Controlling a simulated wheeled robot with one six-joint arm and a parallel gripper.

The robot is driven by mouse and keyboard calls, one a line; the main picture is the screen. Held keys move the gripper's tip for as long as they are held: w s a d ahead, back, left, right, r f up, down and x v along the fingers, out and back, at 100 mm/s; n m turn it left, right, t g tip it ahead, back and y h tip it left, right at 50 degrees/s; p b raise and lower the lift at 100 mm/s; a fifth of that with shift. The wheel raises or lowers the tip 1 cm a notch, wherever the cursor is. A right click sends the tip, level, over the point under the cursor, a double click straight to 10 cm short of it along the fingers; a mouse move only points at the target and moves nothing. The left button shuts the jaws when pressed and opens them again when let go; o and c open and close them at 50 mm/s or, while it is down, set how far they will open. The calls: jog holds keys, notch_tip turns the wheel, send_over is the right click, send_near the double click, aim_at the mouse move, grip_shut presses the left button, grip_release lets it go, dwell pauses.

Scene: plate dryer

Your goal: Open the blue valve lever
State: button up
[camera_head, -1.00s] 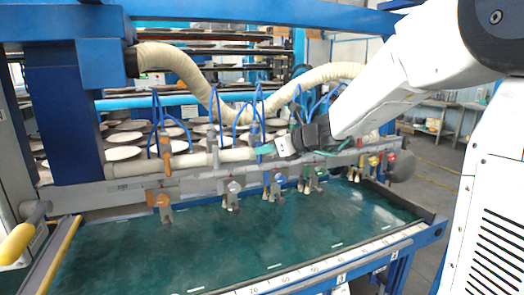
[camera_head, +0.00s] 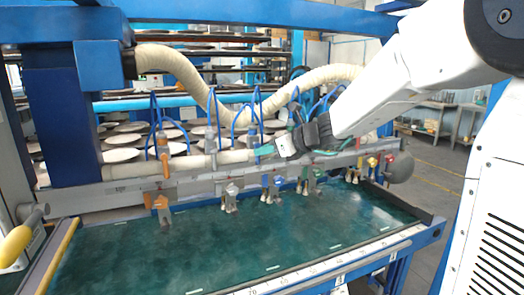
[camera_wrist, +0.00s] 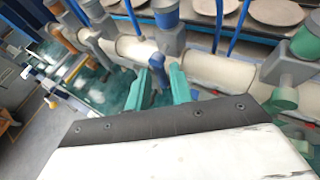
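The blue valve lever (camera_wrist: 157,72) shows in the wrist view as a small dark blue piece in front of the cream pipe. My gripper (camera_wrist: 157,89) has two teal fingers, one on each side of the lever, with visible gaps. It is open. Contact cannot be made out. In the head view my gripper (camera_head: 265,149) is at the cream pipe, right of the middle of the valve row. The lever between its fingers is not clear there. A lower blue valve part (camera_head: 277,181) hangs below the rail.
Orange (camera_head: 162,201), white (camera_head: 231,188) and green (camera_head: 318,174) valves stand along the grey rail. A green valve (camera_wrist: 306,42) is close to the right in the wrist view. Blue hoses rise around my gripper. A teal bed (camera_head: 250,245) lies below.

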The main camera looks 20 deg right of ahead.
jog(key=v, duration=0.7)
dwell(0.4)
jog(key=s+a+f+n+g, duration=0.3)
jog(key=s+f+n+g, duration=0.1)
jog(key=s+n, duration=0.35)
jog(key=s+a+f+n+g, duration=0.3)
jog(key=s+f+n, duration=0.2)
jog(key=s+n, duration=0.3)
jog(key=s+f+n+g+h, duration=0.2)
jog(key=s+n+h, duration=0.5)
jog(key=s+n, duration=0.6)
jog(key=shift+s+d+n+g, duration=0.3)
jog(key=shift+s+n+g, duration=0.1)
jog(key=shift+s, duration=1.45)
